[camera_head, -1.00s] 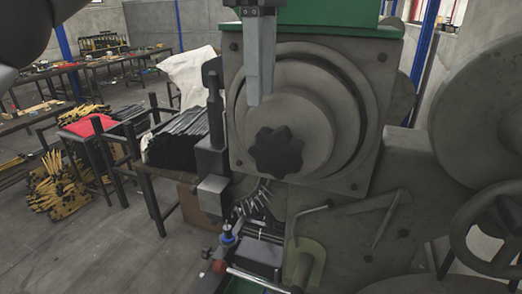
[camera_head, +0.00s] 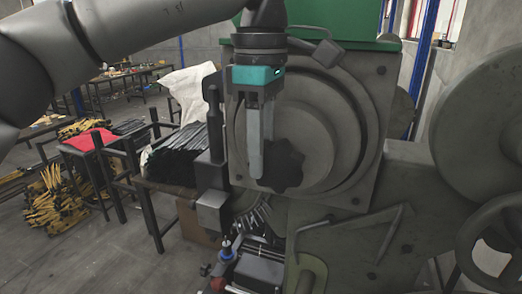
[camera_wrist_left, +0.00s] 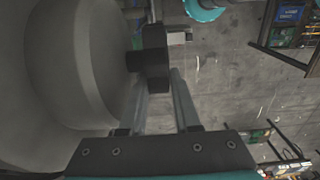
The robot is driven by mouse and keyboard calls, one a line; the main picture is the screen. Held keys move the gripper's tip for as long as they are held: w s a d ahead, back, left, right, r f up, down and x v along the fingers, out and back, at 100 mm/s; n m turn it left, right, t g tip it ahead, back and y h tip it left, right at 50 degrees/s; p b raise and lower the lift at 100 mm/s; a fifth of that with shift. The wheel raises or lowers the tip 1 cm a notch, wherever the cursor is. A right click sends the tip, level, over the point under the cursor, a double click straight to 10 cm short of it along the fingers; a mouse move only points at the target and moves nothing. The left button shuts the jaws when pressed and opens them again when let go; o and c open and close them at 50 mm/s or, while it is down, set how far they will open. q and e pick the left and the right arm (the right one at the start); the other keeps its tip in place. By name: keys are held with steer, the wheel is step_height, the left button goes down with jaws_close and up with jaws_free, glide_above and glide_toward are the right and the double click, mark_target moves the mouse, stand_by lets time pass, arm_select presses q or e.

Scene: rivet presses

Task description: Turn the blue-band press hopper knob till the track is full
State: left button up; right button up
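The dark lobed hopper knob (camera_head: 284,167) sits at the centre of the press's round grey hopper (camera_head: 318,130). My left gripper (camera_head: 256,172) points down with its fingers overlapping the knob's left side. In the left wrist view the knob (camera_wrist_left: 155,55) shows edge-on at the fingertips (camera_wrist_left: 162,75). The fingers stand apart, with a gap between them; I cannot tell whether they touch the knob. A curved track (camera_head: 256,214) with several rivets runs below the hopper; its fill is hard to judge. A blue ring (camera_head: 226,244) shows on the press below. My right gripper is out of view.
A dark post with a grey block (camera_head: 212,205) stands left of the hopper, close to the gripper. A handwheel (camera_head: 495,240) is at the right. A rack of dark strips (camera_head: 175,155) and work tables stand at the left. Grey floor is open at lower left.

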mark_target(262, 180)
arm_select(q)
jaws_close()
steer(key=shift+a+f+h, duration=0.1)
steer(key=shift+h, duration=0.2)
